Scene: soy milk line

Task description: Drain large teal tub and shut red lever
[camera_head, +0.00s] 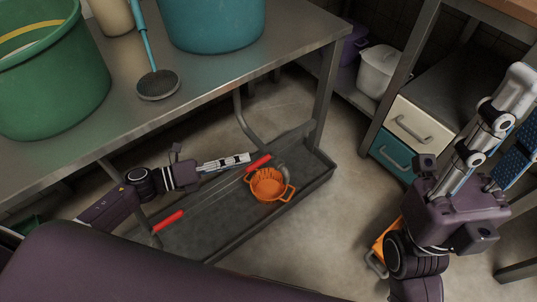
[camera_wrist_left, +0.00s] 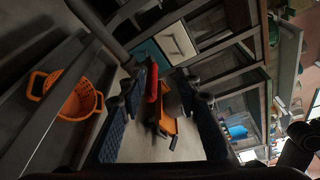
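The large teal tub (camera_head: 212,20) stands on the steel table, its top cut off by the frame; its contents are hidden. Below the table, one red lever handle (camera_head: 258,163) lies just past the fingertips of my left gripper (camera_head: 240,159). In the left wrist view a red handle (camera_wrist_left: 152,82) shows between the spread fingers (camera_wrist_left: 160,95), with gaps on both sides. A second red handle (camera_head: 168,221) is nearer, at lower left. Which handle serves the teal tub cannot be told. My right gripper (camera_head: 500,125) is open and empty at the right.
A grey trough (camera_head: 225,240) lies under the table, with an orange colander (camera_head: 268,186) in it. A green tub (camera_head: 45,75) and a strainer (camera_head: 158,85) are on the table (camera_head: 225,90). A drawer cabinet (camera_head: 415,125) stands at right.

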